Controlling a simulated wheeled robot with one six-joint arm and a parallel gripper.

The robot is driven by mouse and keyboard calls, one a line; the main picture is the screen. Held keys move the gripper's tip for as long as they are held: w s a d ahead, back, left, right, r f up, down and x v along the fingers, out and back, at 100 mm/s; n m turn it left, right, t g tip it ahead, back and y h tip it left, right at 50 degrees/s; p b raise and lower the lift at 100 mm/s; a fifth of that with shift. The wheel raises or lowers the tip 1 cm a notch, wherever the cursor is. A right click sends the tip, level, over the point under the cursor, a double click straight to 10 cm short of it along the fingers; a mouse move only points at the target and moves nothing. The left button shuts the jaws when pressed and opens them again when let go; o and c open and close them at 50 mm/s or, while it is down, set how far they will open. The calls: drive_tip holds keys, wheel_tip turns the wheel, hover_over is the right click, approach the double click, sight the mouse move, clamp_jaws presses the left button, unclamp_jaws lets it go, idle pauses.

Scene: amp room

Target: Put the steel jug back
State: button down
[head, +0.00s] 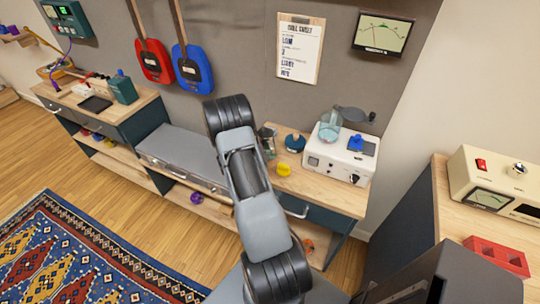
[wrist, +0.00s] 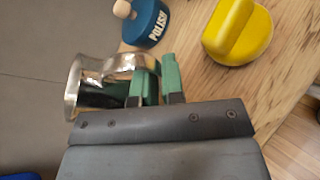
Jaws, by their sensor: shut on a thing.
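The steel jug (wrist: 90,88) is a shiny metal vessel at the left of the wrist view. In the head view the jug (head: 267,138) shows just right of my arm, partly hidden by it. My gripper (wrist: 155,84) has green fingers and is shut on the jug at its right side. The part between the fingers is hard to make out. The jug is over or near the left edge of the wooden top; whether it touches the wood I cannot tell.
A blue polish tin (wrist: 147,22) and a yellow knobbed object (wrist: 238,30) stand close by on the wooden top (head: 305,190). A white appliance (head: 338,157) is to their right. A grey case-like bench (head: 185,155) lies left of my arm.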

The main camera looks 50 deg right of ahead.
drive_tip(key=shift+f, duration=0.15)
drive_tip(key=c, duration=1.2)
unclamp_jaws()
drive_tip(key=shift+c, duration=0.2)
drive_tip(key=shift+r, duration=0.3)
drive_tip(key=b+v, duration=0.2)
drive_tip(key=v, duration=0.9)
drive_tip(key=s+a+r+m+t+y, duration=0.2)
drive_tip(key=s+a+r+t+y, duration=0.1)
drive_tip(key=a, duration=0.6)
drive_tip(key=s+a+r+m+t+y, duration=0.2)
drive_tip(key=s+a+r+t+y, duration=0.1)
drive_tip(key=a+r+y, duration=0.3)
drive_tip(key=s+a+r+m+t+y, duration=0.2)
drive_tip(key=a+r, duration=0.5)
drive_tip(key=a, duration=0.4)
drive_tip(key=s+t+y, duration=0.1)
drive_tip(key=y, duration=0.1)
drive_tip(key=shift+s+a+y, duration=0.3)
drive_tip(key=shift+s, duration=0.05)
